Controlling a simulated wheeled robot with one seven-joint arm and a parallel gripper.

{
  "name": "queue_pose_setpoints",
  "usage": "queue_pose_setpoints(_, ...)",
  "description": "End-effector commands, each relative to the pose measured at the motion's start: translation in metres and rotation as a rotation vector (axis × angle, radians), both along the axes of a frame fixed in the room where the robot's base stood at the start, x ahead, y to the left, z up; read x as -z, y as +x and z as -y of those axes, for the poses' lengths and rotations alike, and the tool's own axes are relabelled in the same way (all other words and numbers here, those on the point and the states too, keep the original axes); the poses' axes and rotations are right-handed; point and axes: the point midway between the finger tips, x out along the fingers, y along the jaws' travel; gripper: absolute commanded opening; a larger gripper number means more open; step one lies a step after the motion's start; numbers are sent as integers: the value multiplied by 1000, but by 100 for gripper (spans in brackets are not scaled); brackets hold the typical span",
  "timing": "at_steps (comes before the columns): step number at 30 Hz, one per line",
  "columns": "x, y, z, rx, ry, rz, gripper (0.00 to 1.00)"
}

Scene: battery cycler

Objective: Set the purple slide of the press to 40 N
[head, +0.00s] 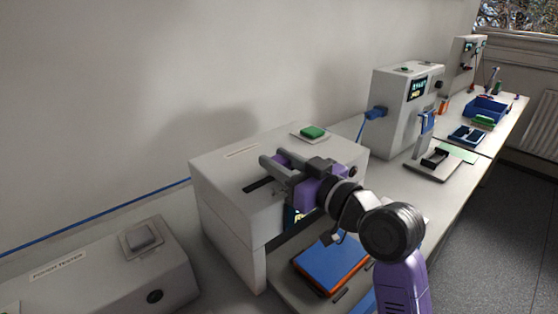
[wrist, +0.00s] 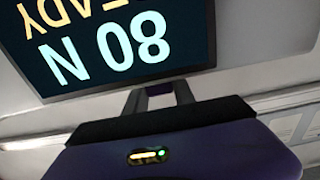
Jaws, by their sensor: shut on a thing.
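The press (head: 225,185) is a pale box on the bench in the middle of the head view, with a dark slot (head: 258,186) in its top. The purple slide (head: 282,157) shows on the top of the press, between the grey fingers of my gripper (head: 290,162). My gripper is shut on it, and the fingers and wrist hide part of it. In the wrist view the dark display (wrist: 130,40) appears upside down. It reads 80 N, with a cut-off word in yellow above that looks like READY.
A green button (head: 312,132) sits on the press top behind my gripper. A blue and orange plate (head: 331,262) lies below. Farther right are a cycler box (head: 392,105), a small stand (head: 425,135) and blue trays (head: 486,108).

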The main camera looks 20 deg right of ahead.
Motion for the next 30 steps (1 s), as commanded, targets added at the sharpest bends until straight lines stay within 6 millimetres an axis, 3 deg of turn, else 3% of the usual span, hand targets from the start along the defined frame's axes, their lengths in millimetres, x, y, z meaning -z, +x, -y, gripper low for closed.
queue_pose_setpoints(5, 0, -1, -3, 0, 0, -2, 0)
queue_pose_setpoints(13, 0, -13, -41, -2, 1, -3, 0)
queue_pose_setpoints(22, 1, -14, -44, -4, 0, -2, 0)
queue_pose_setpoints(23, 1, -14, -45, -4, 0, -2, 35)
queue_pose_setpoints(24, 1, -15, -45, -5, 0, -2, 43)
queue_pose_setpoints(26, 1, -14, -45, -4, 0, -2, 53)
queue_pose_setpoints(30, 1, -14, -43, -2, 1, -1, 53)
